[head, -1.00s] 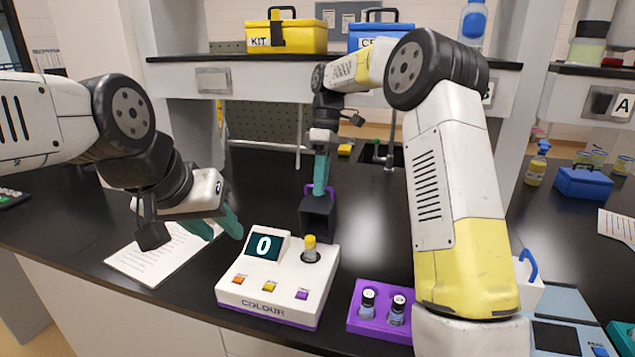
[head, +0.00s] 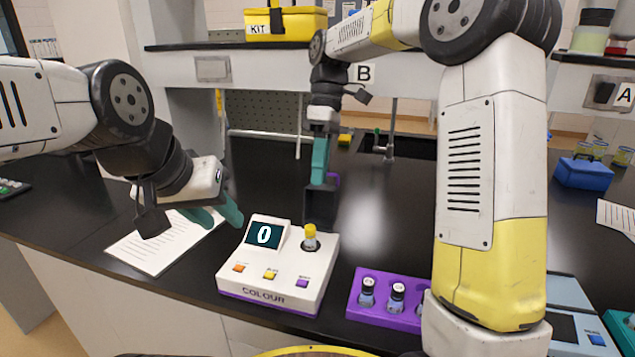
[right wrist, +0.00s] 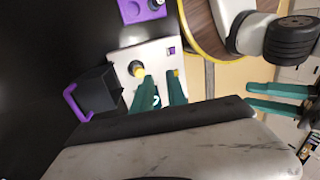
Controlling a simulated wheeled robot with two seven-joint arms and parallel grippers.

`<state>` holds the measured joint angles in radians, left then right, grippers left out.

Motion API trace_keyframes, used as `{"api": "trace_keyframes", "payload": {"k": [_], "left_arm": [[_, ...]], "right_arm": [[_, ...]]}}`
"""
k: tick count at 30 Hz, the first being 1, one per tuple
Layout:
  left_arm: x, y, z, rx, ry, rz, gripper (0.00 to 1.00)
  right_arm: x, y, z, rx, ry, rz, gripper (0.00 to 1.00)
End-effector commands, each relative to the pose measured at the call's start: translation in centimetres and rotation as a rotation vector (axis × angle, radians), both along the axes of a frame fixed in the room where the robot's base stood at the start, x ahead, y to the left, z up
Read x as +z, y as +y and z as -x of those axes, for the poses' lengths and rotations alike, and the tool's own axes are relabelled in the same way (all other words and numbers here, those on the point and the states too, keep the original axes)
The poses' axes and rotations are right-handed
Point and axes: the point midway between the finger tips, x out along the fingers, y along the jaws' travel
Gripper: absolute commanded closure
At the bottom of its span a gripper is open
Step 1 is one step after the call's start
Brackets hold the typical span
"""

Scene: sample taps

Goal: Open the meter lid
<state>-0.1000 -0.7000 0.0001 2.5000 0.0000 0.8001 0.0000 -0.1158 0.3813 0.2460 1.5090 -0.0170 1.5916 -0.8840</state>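The white colour meter (head: 275,270) stands on the bench, its screen reading 0. Its black lid (head: 320,208) with a purple handle (head: 335,181) stands up at the meter's back edge, clear of the well. A yellow-capped vial (head: 310,235) stands exposed in the well. My right gripper (head: 319,183) is just above the lid, in front of the handle. In the right wrist view its fingers (right wrist: 160,80) are apart with nothing between them, and the lid (right wrist: 98,90) is to their left. My left gripper (head: 222,218) is open and empty, left of the meter.
A purple rack (head: 352,306) with dark-capped vials sits right of the meter, partly behind my right arm. A paper sheet (head: 150,250) lies at the left. A sink tap (head: 392,130) and a shelf with a yellow kit box (head: 310,25) are behind.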

Motion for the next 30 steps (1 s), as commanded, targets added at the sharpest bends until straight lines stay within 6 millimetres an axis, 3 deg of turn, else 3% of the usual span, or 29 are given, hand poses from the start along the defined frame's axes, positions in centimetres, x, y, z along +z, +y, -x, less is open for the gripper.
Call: {"api": "trace_keyframes", "payload": {"k": [6, 12, 23, 26, 30], "left_arm": [[0.0, 0.0, 0.0, 0.000, 0.000, 0.000, 0.64], [0.0, 0.0, 0.0, 0.000, 0.000, 0.000, 0.64], [0.0, 0.0, 0.0, 0.000, 0.000, 0.000, 0.64], [0.0, 0.0, 0.0, 0.000, 0.000, 0.000, 0.64], [0.0, 0.0, 0.0, 0.000, 0.000, 0.000, 0.64]], "right_arm": [[0.5, 0.2, 4.9, -0.001, 0.000, 0.001, 0.82], [0.7, 0.3, 7.1, 0.000, -0.001, 0.000, 0.82], [0.7, 0.4, 7.6, -0.001, 0.000, 0.000, 0.82], [0.7, 0.3, 7.4, -0.014, -0.004, 0.005, 1.00], [0.7, -0.3, 5.2, -0.141, -0.037, 0.052, 1.00]]}}
